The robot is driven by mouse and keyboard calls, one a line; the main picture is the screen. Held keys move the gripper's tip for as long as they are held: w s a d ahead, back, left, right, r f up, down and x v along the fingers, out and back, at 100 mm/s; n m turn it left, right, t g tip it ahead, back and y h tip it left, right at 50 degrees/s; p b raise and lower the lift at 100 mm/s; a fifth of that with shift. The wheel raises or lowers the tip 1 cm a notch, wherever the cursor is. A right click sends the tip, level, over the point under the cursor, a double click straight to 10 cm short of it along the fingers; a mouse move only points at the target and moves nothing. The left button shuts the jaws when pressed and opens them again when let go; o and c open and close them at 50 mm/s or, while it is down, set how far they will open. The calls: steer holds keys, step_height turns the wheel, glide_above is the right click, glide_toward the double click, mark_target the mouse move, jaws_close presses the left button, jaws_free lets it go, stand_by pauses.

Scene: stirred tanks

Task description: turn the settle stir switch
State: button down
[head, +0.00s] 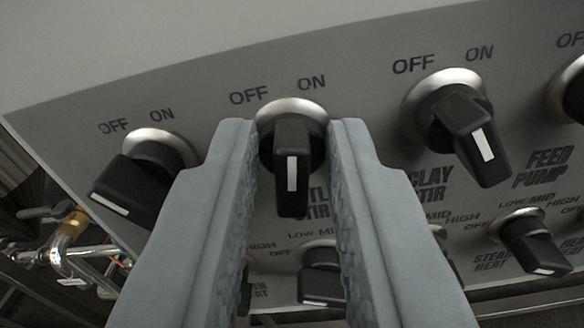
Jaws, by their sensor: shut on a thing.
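The settle stir switch (291,196) is a black knob with a white line on a silver collar, in the middle of the head view. OFF is printed above it to the left and ON above it to the right. Its handle and white line point almost straight down in the picture. Its label is partly hidden; only the ends of the words show. My gripper (292,145) has one grey finger on each side of the knob and is shut on it.
The clay stir switch (468,130) is to the right, its handle slanting to lower right. Another OFF/ON switch (135,185) is close on the left, turned to lower left. Below are smaller heat knobs, including steam heat (532,240). Pipes (70,245) show at lower left.

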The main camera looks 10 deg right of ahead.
steer(key=shift+m, duration=1.7)
steer(key=c, duration=1.5)
jaws_free()
steer(key=shift+s, duration=0.15)
steer(key=v, duration=1.7)
steer(key=shift+s, duration=0.1)
